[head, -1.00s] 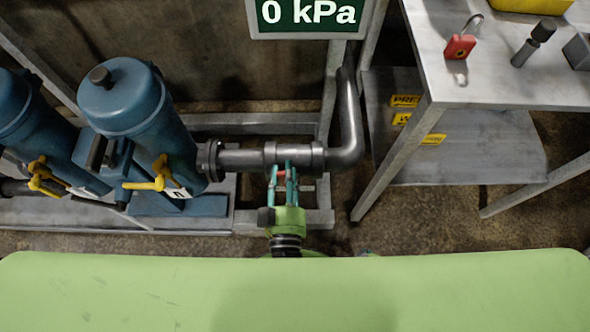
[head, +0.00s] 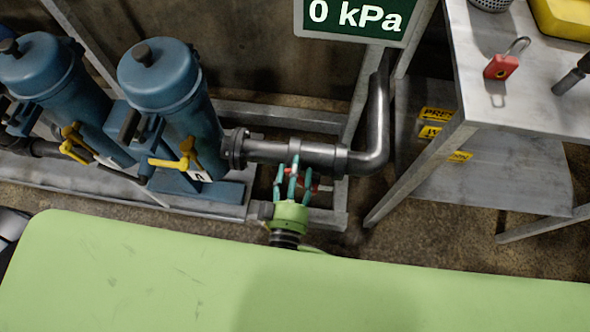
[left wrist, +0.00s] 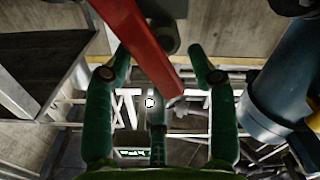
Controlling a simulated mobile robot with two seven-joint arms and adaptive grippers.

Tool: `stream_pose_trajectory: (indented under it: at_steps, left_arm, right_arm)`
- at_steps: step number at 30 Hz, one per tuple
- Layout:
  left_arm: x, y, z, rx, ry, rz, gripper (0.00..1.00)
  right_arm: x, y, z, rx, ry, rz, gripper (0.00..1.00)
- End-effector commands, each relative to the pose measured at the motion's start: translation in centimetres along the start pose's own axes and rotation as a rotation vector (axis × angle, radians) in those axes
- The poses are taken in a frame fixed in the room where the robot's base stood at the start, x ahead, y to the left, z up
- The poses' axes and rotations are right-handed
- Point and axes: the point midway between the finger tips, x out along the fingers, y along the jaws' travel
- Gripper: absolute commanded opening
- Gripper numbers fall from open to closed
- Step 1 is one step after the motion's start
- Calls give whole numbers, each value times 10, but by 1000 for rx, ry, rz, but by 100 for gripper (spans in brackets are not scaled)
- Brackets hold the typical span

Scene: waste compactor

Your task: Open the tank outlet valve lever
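The red valve lever (left wrist: 140,40) runs down from the top of the left wrist view and ends between my fingers. In the head view only a small red part of it (head: 314,186) shows by the fingers, just below the grey pipe (head: 270,151). My left gripper (head: 292,172) has green fingers and is at the lever under the pipe. In the left wrist view the gripper (left wrist: 160,62) has its fingers spread on both sides of the lever, with gaps, not closed on it. My right gripper is out of view.
Two blue filter tanks (head: 165,85) with yellow levers (head: 183,157) stand left of the pipe. A green sign (head: 355,17) reads 0 kPa above it. A metal table (head: 535,105) with a red padlock (head: 502,66) stands at the right.

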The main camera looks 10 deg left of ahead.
Motion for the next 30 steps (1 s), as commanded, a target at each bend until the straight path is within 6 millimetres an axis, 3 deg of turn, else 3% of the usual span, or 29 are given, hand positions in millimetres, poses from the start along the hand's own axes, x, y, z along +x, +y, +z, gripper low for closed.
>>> stream_pose_trajectory:
  at_steps: [3,8,21,30]
  left_arm:
    - [-2,0,0,0,0,1,57]
    - [-19,0,1,2,-4,0,57]
    - [-104,0,1,1,-3,-1,57]
    - [-120,0,0,0,0,1,57]
  right_arm:
    - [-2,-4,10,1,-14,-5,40]
    - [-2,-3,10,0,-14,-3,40]
    - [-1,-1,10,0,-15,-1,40]
    - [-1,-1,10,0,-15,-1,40]
